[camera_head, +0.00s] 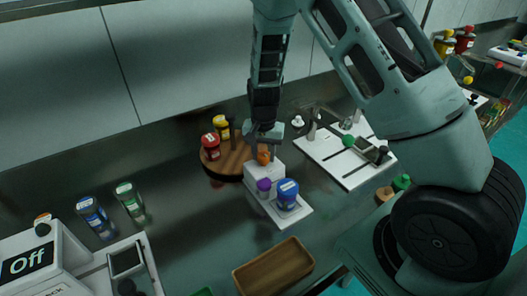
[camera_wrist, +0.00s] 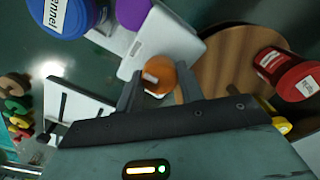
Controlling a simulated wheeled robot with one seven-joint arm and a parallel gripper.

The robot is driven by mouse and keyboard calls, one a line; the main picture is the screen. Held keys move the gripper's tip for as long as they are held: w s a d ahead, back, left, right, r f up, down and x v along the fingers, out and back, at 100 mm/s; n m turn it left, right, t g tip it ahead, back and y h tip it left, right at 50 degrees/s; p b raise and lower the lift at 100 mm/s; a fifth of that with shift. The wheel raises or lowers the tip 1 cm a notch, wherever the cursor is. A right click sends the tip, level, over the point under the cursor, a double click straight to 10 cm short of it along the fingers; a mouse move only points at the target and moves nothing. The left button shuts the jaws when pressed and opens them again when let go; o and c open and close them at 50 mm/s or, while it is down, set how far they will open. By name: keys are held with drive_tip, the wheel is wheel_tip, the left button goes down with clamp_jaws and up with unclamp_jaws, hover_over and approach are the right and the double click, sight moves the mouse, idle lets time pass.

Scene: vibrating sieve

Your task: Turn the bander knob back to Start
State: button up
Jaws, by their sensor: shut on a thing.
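A small orange knob (camera_head: 263,156) stands on the rear of a white device (camera_head: 262,174) near the middle of the counter. In the wrist view the round orange knob (camera_wrist: 160,77) sits between my two fingers and has a small pale mark. My gripper (camera_head: 264,145) is above the device, pointing down, shut on the orange knob. My gripper also shows in the wrist view (camera_wrist: 158,88). I cannot read any Start mark, and the fingers partly hide the knob's base. A purple knob (camera_head: 264,185) and a blue-lidded jar (camera_head: 287,195) stand at the device's front.
A round wooden board (camera_head: 232,163) with red (camera_head: 210,146) and yellow (camera_head: 221,128) jars is close behind left. A wooden tray (camera_head: 273,268) is in front. A white machine marked Off (camera_head: 28,262) stands far left.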

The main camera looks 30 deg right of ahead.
sight(263, 154)
drive_tip(key=shift+m, duration=0.3)
idle(0.4)
drive_tip(key=o, duration=1)
drive_tip(key=shift+r, duration=0.15)
wheel_tip(263, 154, up, 17)
drive_tip(key=shift+r+b, duration=0.1)
drive_tip(key=shift+b, duration=0.35)
drive_tip(key=s+a+r+n+y, duration=0.1)
drive_tip(key=s+a+r+n, duration=0.1)
drive_tip(key=s+a+n, duration=1.1)
drive_tip(key=s+a, duration=0.1)
drive_tip(key=s, duration=0.3)
drive_tip(key=s+a+n, duration=0.2)
drive_tip(key=s+a, duration=0.1)
drive_tip(key=s, duration=0.3)
drive_tip(key=s+a+f+n, duration=0.1)
drive_tip(key=s+a+n, duration=0.1)
drive_tip(key=s, duration=0.3)
drive_tip(key=shift+s+a, duration=0.35)
drive_tip(key=shift+a, duration=0.05)
